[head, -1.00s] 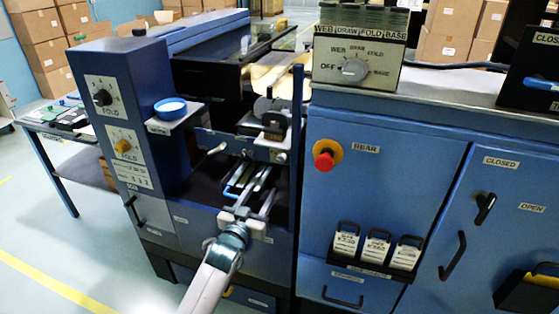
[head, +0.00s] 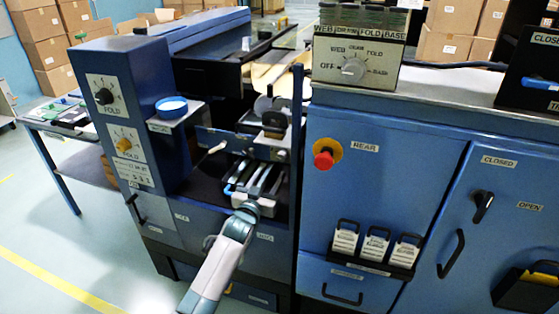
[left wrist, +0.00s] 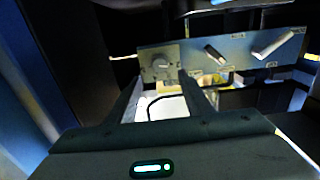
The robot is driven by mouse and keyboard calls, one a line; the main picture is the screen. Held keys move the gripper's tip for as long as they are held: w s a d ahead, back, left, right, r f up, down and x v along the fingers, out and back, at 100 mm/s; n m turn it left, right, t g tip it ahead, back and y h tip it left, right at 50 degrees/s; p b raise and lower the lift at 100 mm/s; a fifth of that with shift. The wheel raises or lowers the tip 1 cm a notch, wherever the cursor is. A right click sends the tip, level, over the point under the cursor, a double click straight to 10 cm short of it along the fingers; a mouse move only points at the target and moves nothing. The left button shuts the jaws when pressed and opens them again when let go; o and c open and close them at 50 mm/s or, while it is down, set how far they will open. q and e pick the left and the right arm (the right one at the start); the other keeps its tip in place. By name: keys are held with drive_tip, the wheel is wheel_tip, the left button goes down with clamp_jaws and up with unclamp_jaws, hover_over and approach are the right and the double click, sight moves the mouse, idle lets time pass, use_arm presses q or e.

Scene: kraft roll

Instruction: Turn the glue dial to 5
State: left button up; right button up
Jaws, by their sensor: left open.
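My left gripper (head: 264,170) is open and reaches into the dark bay of the blue machine. In the left wrist view its two fingers (left wrist: 161,88) point at a grey plate (left wrist: 212,52). A small round dial (left wrist: 160,63) sits at the plate's left end, just beyond and between the fingertips; no contact can be made out. Its label and pointer are too small to read, so I cannot confirm it is the glue dial. Two levers stick out of the plate to its right. My right gripper is not in view.
A black dial (head: 104,97) and a yellow dial (head: 124,144) are on the left cabinet. A grey mode dial (head: 353,70) is on the top box. A red button (head: 323,159) is on the front panel.

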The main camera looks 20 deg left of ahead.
sight(281, 158)
use_arm(q)
drive_tip(key=w, duration=0.9)
drive_tip(key=shift+w+d, duration=0.15)
drive_tip(key=shift+w, duration=0.15)
drive_tip(key=shift+c, duration=0.3)
drive_tip(key=shift+r, duration=0.1)
drive_tip(key=c, duration=1)
